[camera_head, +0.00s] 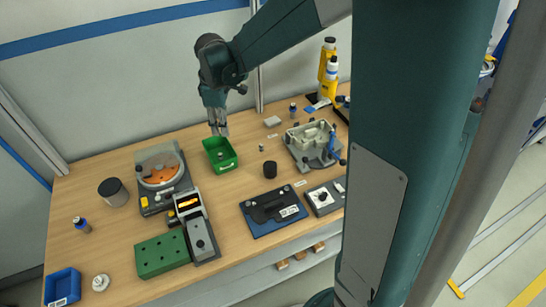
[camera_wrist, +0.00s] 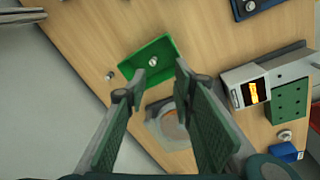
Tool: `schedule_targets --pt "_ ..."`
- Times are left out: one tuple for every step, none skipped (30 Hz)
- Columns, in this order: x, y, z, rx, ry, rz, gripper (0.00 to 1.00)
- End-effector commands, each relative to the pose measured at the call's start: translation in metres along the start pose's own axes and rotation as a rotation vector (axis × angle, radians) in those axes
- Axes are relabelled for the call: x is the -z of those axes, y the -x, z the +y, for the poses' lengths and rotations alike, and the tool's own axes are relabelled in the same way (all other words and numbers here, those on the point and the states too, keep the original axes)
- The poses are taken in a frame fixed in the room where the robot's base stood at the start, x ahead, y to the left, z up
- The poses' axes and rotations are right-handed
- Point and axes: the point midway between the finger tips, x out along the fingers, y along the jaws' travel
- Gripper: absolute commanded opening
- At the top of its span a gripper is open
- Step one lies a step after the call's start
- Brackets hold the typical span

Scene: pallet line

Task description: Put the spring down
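My gripper (camera_head: 219,131) is above the green tray (camera_head: 232,163) at the back middle of the table. In the wrist view its two fingers (camera_wrist: 160,72) stand apart, with nothing held between them. The tray (camera_wrist: 165,47) lies beyond the fingertips. A small, silvery piece (camera_wrist: 152,61) rests in the tray, seen through the gap between the fingers. It may be the spring, but it is too small to tell. Another small grey piece (camera_head: 261,147) stands on the bare table right of the tray; a similar small piece (camera_wrist: 109,75) shows in the wrist view.
A round-plated grey device (camera_head: 163,172) stands left of the tray.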

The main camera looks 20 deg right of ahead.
Motion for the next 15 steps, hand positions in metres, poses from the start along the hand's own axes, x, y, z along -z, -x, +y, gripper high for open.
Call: schedule_targets --pt "-0.006 0.009 -0.005 -0.009 -0.022 0.006 0.26" --pt "-0.008 0.014 -0.007 -0.015 -0.037 0.011 0.26" --pt "-0.012 0.020 -0.011 -0.023 -0.057 0.016 0.26" --pt "-0.014 0.024 -0.014 -0.028 -0.072 0.020 0.26" --pt "-0.017 0.029 -0.017 -0.034 -0.087 0.024 0.26" --pt "-0.021 0.034 -0.020 -0.042 -0.106 0.031 0.26" --pt "-0.024 0.039 -0.023 -0.047 -0.121 0.035 0.26" --pt "-0.026 0.043 -0.025 -0.052 -0.136 0.039 0.26" --pt "-0.030 0.049 -0.029 -0.060 -0.156 0.045 0.26" --pt "-0.033 0.052 -0.032 -0.066 -0.170 0.050 0.26" --pt "-0.036 0.056 -0.035 -0.071 -0.186 0.055 0.26" --pt "-0.040 0.061 -0.039 -0.077 -0.205 0.061 0.26" --pt "-0.043 0.065 -0.042 -0.083 -0.220 0.066 0.26" --pt "-0.045 0.069 -0.044 -0.088 -0.234 0.072 0.26" --pt "-0.049 0.074 -0.049 -0.095 -0.255 0.078 0.26"
